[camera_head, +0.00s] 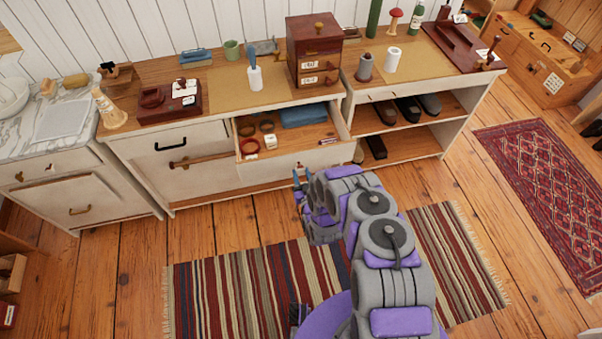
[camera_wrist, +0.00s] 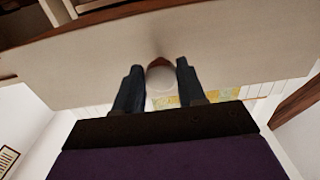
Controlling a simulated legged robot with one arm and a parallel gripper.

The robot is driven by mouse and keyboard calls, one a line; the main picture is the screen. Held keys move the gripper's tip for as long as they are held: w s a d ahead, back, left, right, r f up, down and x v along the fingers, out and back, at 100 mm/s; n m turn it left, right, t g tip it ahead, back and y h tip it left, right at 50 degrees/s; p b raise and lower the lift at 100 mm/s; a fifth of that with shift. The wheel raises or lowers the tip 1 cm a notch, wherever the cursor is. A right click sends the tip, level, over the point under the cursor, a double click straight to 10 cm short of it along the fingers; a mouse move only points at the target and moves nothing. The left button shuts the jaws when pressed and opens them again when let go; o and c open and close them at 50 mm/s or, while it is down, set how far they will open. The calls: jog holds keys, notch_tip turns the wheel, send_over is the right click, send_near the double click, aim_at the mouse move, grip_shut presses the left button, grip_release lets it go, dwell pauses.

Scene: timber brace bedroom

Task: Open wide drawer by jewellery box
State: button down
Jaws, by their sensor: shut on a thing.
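The wide drawer (camera_head: 265,171) stands pulled out below the dark red jewellery box (camera_head: 314,48), its inside open to view from above. My gripper (camera_head: 301,178) is at the middle of the drawer's white front. In the wrist view my gripper (camera_wrist: 160,84) has its two dark fingers on either side of a small rounded knob (camera_wrist: 158,63) on the pale drawer front (camera_wrist: 220,50). The gripper is shut on this knob. In the head view the knob is hidden by my gripper.
A closed drawer with a dark handle (camera_head: 171,144) is to the left. Open shelves with shoes (camera_head: 407,110) are to the right. A striped rug (camera_head: 240,285) covers the floor in front.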

jog(key=c, duration=0.7)
grip_release()
jog(key=shift+b+v, duration=0.8)
jog(key=shift+v, duration=5.05)
jog(key=shift+s, duration=0.15)
jog(key=shift+d, duration=0.1)
